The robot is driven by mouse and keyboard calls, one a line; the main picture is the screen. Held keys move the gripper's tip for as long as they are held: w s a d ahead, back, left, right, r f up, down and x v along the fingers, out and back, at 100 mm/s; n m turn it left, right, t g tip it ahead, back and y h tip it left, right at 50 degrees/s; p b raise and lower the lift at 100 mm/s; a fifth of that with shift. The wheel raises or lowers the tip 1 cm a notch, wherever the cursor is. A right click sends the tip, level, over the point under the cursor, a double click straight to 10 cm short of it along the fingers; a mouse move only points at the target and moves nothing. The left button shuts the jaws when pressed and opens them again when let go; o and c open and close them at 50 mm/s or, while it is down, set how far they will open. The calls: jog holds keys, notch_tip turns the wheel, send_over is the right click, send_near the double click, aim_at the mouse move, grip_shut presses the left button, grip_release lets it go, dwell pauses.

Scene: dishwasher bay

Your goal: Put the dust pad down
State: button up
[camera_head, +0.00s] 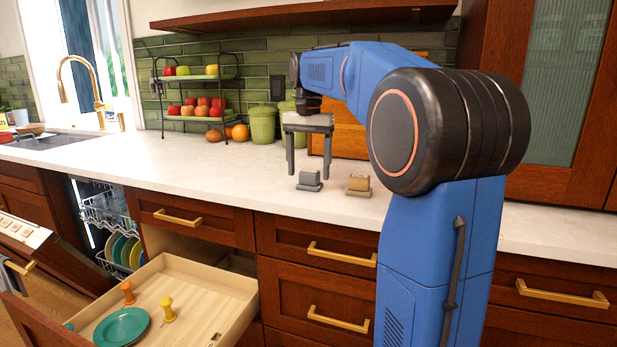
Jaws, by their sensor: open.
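My gripper (308,174) points down over the counter with its two dark fingers spread wide. Nothing is held between them. A small grey block-like pad with a darker base (309,181) sits on the white counter (250,177), just below and between the fingertips in the picture. A similar tan pad (358,185) sits on the counter to its right, clear of the fingers. Both look upright. I cannot tell from their look which one is the dust pad. Whether a fingertip touches the grey pad is too small to tell.
A two-tier fruit rack (200,115), green canisters (263,125) and a wooden board (348,140) stand along the back. Below, an open drawer (225,285) holds a teal plate (121,327) and two pegs. An open dishwasher (110,215) is at left. Counter left of the gripper is clear.

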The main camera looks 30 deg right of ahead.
aim_at(308, 172)
notch_tip(308, 172, up, 9)
dwell(0.3)
jog(key=shift+f, duration=0.1)
jog(key=s+a+f+n+t, duration=0.1)
jog(key=s+a+f+n, duration=0.2)
jog(key=s+a+f, duration=0.3)
jog(key=s+a+f+n+t, duration=0.1)
jog(key=s+a+f+n, duration=0.1)
jog(key=s+a+f, duration=0.5)
jog(key=s+a+f+n+t, duration=0.2)
jog(key=s+f+n, duration=0.3)
jog(key=s+f, duration=1.1)
notch_tip(308, 172, down, 2)
jog(key=shift+s+f+t, duration=0.1)
jog(key=shift+s+t, duration=0.25)
jog(key=shift+t, duration=0.05)
